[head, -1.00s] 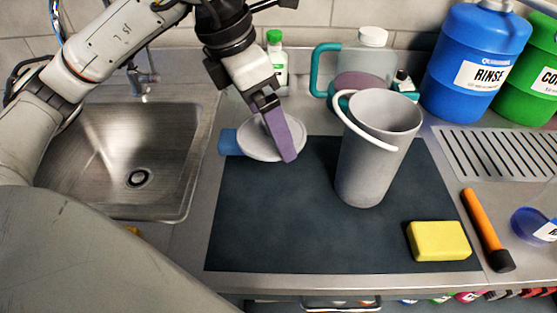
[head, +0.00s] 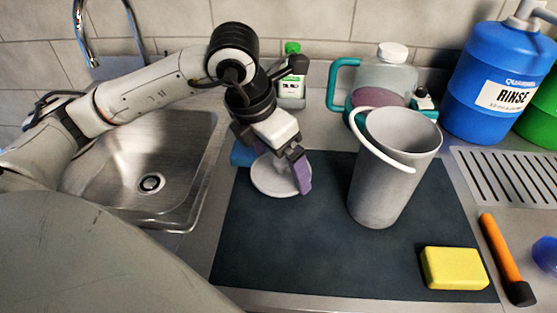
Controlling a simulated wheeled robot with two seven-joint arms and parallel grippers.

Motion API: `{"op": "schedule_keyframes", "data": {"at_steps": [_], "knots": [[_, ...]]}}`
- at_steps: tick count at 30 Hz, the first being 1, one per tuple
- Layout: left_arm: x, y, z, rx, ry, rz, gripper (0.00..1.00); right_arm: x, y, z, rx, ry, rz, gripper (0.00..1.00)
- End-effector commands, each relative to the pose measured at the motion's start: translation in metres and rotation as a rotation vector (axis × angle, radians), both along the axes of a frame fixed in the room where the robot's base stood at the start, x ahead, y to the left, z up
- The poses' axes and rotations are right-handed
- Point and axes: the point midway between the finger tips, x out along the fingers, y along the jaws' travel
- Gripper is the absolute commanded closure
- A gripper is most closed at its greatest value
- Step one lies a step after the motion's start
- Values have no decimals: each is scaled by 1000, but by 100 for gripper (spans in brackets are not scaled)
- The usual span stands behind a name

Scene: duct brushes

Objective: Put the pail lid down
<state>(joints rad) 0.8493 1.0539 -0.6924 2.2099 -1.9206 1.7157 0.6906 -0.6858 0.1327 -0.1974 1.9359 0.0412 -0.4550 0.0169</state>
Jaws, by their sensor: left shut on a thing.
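The pail lid (head: 272,181) is a round, pale grey disc at the back left of the dark mat (head: 300,240). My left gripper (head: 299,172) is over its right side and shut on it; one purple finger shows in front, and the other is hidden. The lid looks nearly flat and low over the mat; I cannot tell whether it touches. The grey pail (head: 388,185) stands upright and open on the mat to the right, its white handle tilted across the rim. My right gripper is not in view.
A blue item (head: 241,155) lies behind the lid. A yellow sponge (head: 454,268) sits at the mat's front right, beside an orange-handled tool (head: 503,250). A green-capped bottle (head: 292,80) and a clear jug (head: 385,75) stand behind. The sink (head: 140,165) is left. The mat's front middle is clear.

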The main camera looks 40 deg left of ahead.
Motion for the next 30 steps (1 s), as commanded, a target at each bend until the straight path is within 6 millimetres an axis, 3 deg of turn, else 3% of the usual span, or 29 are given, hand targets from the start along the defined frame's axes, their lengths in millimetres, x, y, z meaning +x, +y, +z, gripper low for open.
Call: {"op": "schedule_keyframes", "data": {"at_steps": [15,16,24,28,30], "knots": [[0,0,-11,0,-2,0,27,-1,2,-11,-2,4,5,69],[0,0,-9,0,-2,0,0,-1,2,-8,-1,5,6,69],[0,0,-7,0,-1,0,0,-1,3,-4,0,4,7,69],[0,0,4,0,0,0,0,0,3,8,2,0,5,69],[-2,1,13,-2,-7,0,0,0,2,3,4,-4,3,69]]}}
